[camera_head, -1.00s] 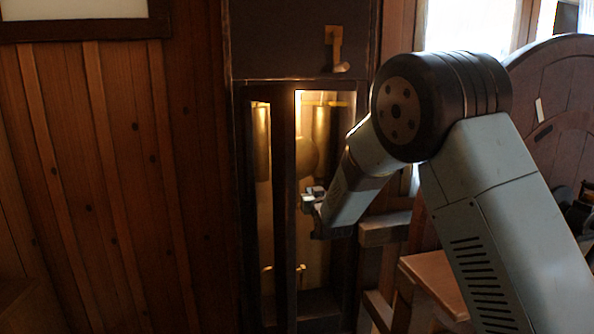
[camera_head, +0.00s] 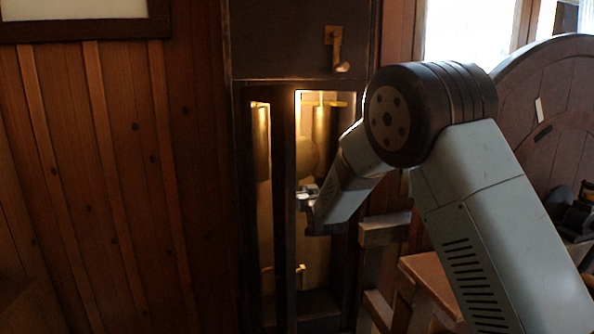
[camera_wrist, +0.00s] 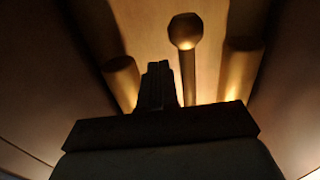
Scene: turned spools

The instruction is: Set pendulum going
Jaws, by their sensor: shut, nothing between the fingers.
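A tall dark clock case (camera_head: 284,215) stands against the wall, with a lit inside showing through upright openings. The pendulum's round bob (camera_head: 306,156) hangs inside, partly behind the case's middle bar; in the wrist view the bob (camera_wrist: 185,31) sits on its rod (camera_wrist: 188,78). Brass weights hang to either side, one on the left (camera_head: 261,145) and one on the right (camera_head: 320,128). My gripper (camera_head: 303,196) is at the right opening, a little below the bob in the head view. In the wrist view its fingers (camera_wrist: 158,85) are together and empty, left of the rod, with no contact visible.
The case's bar and frame edges border the opening closely. A brass lever (camera_head: 335,48) hangs on the panel above. A wooden stool or bench (camera_head: 432,284) and a large round-topped wooden piece (camera_head: 550,115) stand to the right.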

